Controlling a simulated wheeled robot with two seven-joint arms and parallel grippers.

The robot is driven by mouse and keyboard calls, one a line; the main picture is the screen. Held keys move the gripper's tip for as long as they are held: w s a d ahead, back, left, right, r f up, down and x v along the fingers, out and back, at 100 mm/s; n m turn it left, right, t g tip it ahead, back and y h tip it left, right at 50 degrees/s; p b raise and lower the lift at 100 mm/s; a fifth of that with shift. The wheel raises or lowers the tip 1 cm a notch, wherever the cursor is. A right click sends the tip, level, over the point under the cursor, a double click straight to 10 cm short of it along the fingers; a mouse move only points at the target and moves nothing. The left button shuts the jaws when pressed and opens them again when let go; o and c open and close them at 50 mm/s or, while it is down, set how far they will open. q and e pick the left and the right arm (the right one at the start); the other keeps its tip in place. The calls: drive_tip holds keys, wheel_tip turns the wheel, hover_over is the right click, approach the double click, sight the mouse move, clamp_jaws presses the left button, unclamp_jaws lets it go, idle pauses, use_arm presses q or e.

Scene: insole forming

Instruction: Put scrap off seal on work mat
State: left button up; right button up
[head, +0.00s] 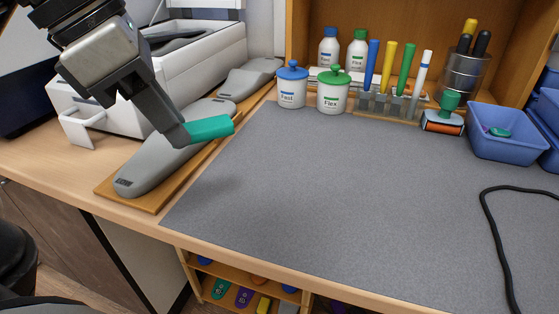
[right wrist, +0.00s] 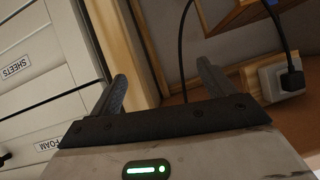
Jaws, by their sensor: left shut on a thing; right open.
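A small teal-green piece (head: 209,128), which looks like the scrap, is held in my left gripper (head: 185,134). The gripper is shut on it, above the wooden board with grey foot forms at the left of the mat. The grey work mat (head: 370,180) covers the middle and right of the table, and its near part is bare. I cannot single out the seal under the gripper. My right gripper shows in the right wrist view (right wrist: 160,90), open and empty, its two fingers wide apart. It does not show in the head view.
Grey foot forms (head: 150,168) stand on a wooden board beside a white machine (head: 215,55). Two lidded jars (head: 292,88), a rack of pens, a roller and a blue bin (head: 508,145) line the mat's back edge. A black cable (head: 492,235) lies at right.

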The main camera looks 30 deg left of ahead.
use_arm(q)
drive_tip(key=w+f+p, duration=0.2)
drive_tip(key=w+f, duration=0.2)
drive_tip(key=w, duration=0.5)
approach(263, 167)
drive_tip(key=shift+w+d+f+b, duration=0.45)
drive_tip(key=shift+d+f, duration=0.2)
drive_tip(key=shift+f, duration=0.1)
drive_tip(key=shift+w+f, duration=0.3)
drive_tip(key=shift+w+f+b, duration=0.2)
drive_tip(key=shift+f+b, duration=0.4)
drive_tip(key=shift+f, duration=1.45)
drive_tip(key=o, duration=0.9)
drive_tip(key=shift+r, duration=0.1)
drive_tip(key=shift+o, duration=0.2)
drive_tip(key=shift+r+p, duration=0.4)
drive_tip(key=shift+r, duration=0.1)
drive_tip(key=p+v, duration=0.1)
drive_tip(key=v, duration=1)
drive_tip(key=shift+s+p, duration=0.3)
drive_tip(key=shift+p, duration=0.05)
